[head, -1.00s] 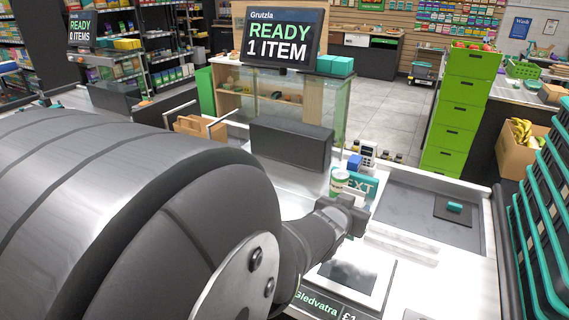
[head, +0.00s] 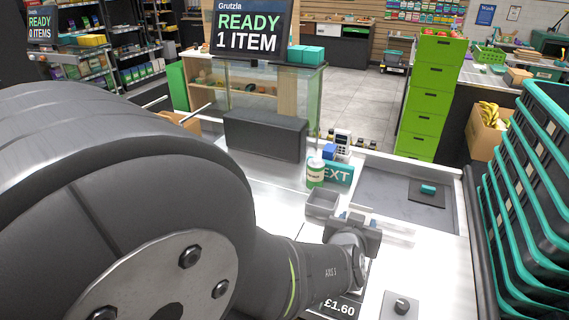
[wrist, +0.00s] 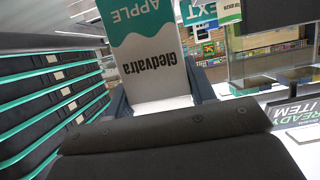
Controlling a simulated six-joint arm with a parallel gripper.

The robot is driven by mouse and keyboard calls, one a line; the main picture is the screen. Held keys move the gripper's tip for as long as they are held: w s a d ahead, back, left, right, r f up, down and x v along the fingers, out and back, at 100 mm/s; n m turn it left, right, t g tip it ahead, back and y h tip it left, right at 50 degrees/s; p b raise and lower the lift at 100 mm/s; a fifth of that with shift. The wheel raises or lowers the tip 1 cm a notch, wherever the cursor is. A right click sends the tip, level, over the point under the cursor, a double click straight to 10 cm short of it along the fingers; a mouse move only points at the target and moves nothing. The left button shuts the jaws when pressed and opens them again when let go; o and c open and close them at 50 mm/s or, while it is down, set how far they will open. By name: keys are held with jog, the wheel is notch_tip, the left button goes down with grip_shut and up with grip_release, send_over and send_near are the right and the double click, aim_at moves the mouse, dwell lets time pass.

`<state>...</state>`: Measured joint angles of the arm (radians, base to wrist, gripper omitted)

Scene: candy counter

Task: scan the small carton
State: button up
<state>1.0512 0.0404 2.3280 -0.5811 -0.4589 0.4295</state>
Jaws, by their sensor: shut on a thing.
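In the head view my gripper (head: 352,222) is over the white counter, right of centre. I cannot clearly make out the carton there. The till screen (head: 249,30) reads "READY 1 ITEM". A price display (head: 343,306) showing £1.60 is partly hidden behind my arm.
A green and white can (head: 316,174) stands beside a teal NEXT sign (head: 341,174). A grey box-like shape (head: 322,205) lies just left of my gripper. A small teal item (head: 428,189) lies on a dark mat. Stacked black and teal baskets (head: 525,220) stand at the right.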

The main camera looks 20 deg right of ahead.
jog(key=shift+w+a+f, duration=0.15)
jog(key=shift+f, duration=0.1)
jog(key=w+a, duration=0.6)
jog(key=shift+w+a+r, duration=0.3)
jog(key=shift+w+a, duration=0.05)
jog(key=shift+w, duration=0.05)
dwell(0.5)
